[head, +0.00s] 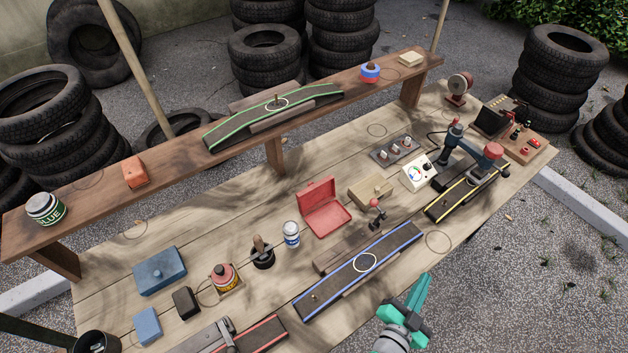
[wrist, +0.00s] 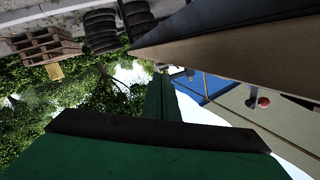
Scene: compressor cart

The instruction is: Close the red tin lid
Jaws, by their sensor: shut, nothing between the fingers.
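The red tin (head: 327,221) stands on the wooden table in the middle of the head view. Its red lid (head: 317,191) is open and tilted up at the back edge, so the inside of the tin shows. My gripper (head: 421,282) is at the table's front edge, to the right of and nearer than the tin, and well apart from it. Its teal fingers are shut with nothing between them. Green gripper parts (wrist: 160,120) fill much of the wrist view; I cannot make out the tin there.
A raised wooden shelf (head: 180,157) runs along the back.

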